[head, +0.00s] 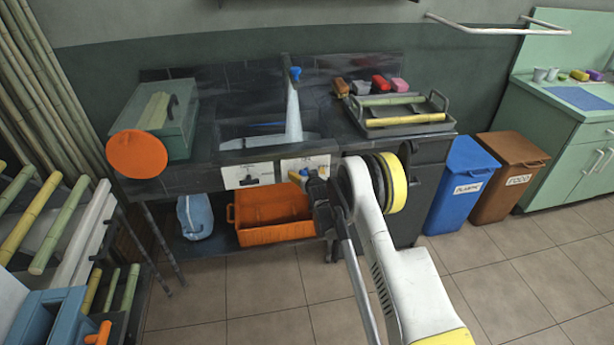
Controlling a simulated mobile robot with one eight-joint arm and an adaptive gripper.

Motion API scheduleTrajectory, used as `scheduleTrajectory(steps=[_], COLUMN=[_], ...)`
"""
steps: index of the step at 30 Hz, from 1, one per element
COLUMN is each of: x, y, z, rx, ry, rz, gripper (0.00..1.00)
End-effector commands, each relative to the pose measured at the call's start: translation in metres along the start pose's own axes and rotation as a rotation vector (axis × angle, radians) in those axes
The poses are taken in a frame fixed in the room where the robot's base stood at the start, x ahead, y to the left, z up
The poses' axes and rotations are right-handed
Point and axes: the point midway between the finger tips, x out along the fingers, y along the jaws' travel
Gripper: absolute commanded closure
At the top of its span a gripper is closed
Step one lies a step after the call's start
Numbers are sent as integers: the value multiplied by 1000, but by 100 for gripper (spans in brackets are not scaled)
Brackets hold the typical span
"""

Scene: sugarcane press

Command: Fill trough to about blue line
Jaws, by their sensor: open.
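The trough (229,132) is a dark basin set in the tiled counter, with a short blue line (266,124) on its back inner wall. A tap with a blue handle (295,72) stands behind it. A pale column (294,115) widens downward from the tap into the trough and looks like running water. A pale grey surface shows low in the trough, seemingly below the blue line; the front rim hides part of it. My gripper (310,176) is open, in front of the counter's right front edge, apart from the tap. My arm hides part of it.
A tray with cane pieces (403,122) sits right of the trough, a green box (157,118) and orange disc (137,154) left. An orange crate (272,217) is below. Blue (462,185) and brown (509,170) bins stand right. The foreground floor is partly clear.

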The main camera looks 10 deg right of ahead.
Motion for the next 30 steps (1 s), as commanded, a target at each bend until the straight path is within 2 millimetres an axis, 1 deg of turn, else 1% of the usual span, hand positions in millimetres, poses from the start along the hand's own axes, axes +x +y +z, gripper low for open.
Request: scheduleTrajectory(steps=[5, 6, 8, 9, 11, 12, 14, 15, 30], x=[0, 0, 0, 0, 0, 0, 0, 0, -1], y=[0, 0, 0, 0, 0, 0, 0, 0, -1], z=[0, 0, 0, 0, 0, 0, 0, 0, 0], rx=[0, 0, 0, 0, 0, 0, 0, 0, 0], ry=[0, 0, 0, 0, 0, 0, 0, 0, -2], rz=[0, 0, 0, 0, 0, 0, 0, 0, -1], gripper=[12, 15, 33, 45, 64, 76, 94, 100, 100])
